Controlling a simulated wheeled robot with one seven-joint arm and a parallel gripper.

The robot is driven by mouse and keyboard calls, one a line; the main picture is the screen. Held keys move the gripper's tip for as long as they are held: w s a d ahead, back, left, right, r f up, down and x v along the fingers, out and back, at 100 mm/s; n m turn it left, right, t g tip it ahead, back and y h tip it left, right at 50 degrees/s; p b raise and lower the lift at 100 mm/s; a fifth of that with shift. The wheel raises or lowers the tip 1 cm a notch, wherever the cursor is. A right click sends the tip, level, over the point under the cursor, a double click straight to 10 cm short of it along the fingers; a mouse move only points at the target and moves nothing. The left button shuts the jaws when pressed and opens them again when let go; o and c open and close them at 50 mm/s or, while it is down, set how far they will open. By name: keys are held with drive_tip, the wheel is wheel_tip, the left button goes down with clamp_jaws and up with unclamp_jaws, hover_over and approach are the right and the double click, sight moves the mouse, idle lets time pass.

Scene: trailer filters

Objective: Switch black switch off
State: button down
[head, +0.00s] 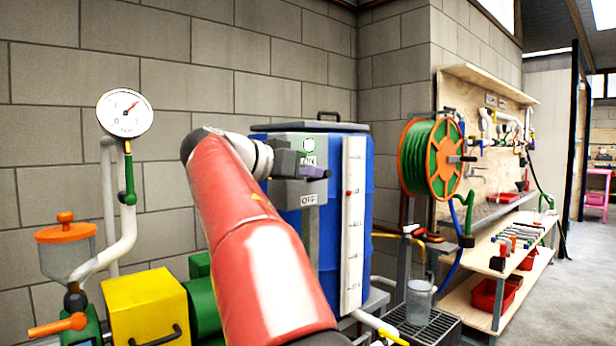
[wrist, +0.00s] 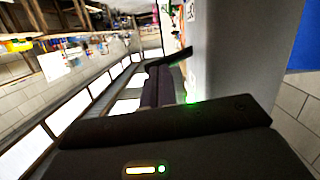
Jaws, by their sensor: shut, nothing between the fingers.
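The grey switch box (head: 318,190) is mounted on the front of the blue tank (head: 280,205). My gripper (head: 322,173) is shut and empty, lying across the middle of the box face. The black switch cannot be made out; my gripper covers the middle of the box. In the wrist view, my shut fingers (wrist: 158,85) are beside a large grey surface (wrist: 235,60). I cannot tell whether they touch it.
A white scale (head: 353,230) runs down the tank to the right of the box. A green hose reel (head: 430,160) is further right. A pressure gauge (head: 125,113), a yellow box (head: 145,305) and an orange-lidded filter (head: 66,245) stand left. Open floor (head: 560,290) lies far right.

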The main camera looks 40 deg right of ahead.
drive_tip(key=shift+s+f+m+b, duration=0.1)
drive_tip(key=shift+f+m+b, duration=0.35)
drive_tip(key=shift+b, duration=0.45)
drive_tip(key=shift+s+f+m+t+b, duration=0.1)
drive_tip(key=shift+f+m+t+b, duration=0.15)
drive_tip(key=shift+m+b, duration=0.55)
drive_tip(key=shift+s+f+m+t+b, duration=0.1)
drive_tip(key=shift+f+m+t+b, duration=0.25)
drive_tip(key=shift+b, duration=0.6)
idle(1.8)
drive_tip(key=shift+r, duration=0.25)
